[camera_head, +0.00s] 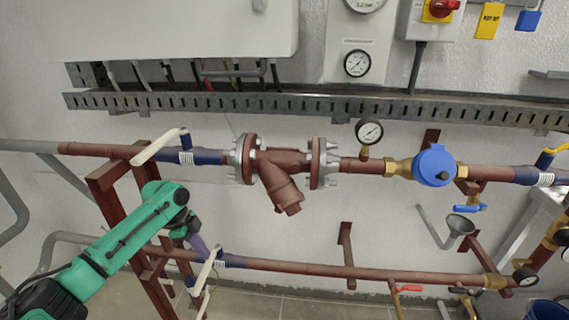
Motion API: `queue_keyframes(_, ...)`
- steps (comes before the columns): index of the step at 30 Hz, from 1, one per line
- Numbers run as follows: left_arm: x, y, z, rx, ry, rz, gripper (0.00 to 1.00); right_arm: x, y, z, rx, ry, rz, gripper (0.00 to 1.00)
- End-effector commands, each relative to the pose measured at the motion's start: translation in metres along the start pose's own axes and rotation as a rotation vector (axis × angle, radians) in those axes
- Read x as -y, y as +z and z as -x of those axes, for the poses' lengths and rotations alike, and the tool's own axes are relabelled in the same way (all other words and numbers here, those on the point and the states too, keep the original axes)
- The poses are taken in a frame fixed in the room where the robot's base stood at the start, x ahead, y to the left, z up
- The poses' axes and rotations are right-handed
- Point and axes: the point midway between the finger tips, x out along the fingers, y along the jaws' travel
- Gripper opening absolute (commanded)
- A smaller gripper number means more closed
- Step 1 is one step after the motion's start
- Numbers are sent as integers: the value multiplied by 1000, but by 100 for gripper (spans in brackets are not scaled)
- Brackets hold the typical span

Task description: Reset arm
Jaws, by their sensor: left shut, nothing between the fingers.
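My left arm, green with black parts, reaches in from the lower left. My left gripper (200,246) is at its far end, small and partly hidden behind my own wrist. It is shut and empty, close to a white lever (207,270) on the lower pipe. I cannot tell whether it touches the lever. My right gripper is not in view.
The upper pipe (480,173) carries another white lever (158,147), a brown strainer (280,180), a pressure gauge (369,132) and a blue-capped meter (434,166). The lower pipe (330,270) runs along the wall. A brown frame (112,205) stands beside my arm. A funnel (460,225) is at right.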

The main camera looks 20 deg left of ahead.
Motion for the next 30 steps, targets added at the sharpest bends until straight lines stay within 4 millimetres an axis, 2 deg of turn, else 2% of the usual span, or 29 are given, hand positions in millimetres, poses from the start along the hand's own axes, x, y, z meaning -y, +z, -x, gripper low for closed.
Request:
queue_keyframes(2, -3, -3, -6, 4, 7, 0, 0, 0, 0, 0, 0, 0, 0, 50)
queue_keyframes(5, -21, -18, -39, 35, 35, 6, 0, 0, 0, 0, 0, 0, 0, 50)
queue_keyframes(8, -62, -50, -93, 77, 47, 51, 0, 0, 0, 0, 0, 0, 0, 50)
queue_keyframes(9, -81, -64, -111, 83, 34, 89, 0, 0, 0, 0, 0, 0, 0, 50)
queue_keyframes(12, -118, -89, -131, 81, -26, 218, 0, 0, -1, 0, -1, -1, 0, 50)
queue_keyframes(15, -143, -101, -134, 65, -89, 359, 0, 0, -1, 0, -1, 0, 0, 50)
queue_keyframes(19, -168, -104, -125, 45, -169, 552, 0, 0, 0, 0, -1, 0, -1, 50)
queue_keyframes(23, -186, -96, -109, 34, -248, 747, 0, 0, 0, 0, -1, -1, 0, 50)
queue_keyframes(29, -210, -70, -78, 38, -371, 1039, 0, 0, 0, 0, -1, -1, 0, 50)
queue_keyframes(30, -210, -66, -82, 44, -380, 1061, 0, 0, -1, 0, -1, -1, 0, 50)
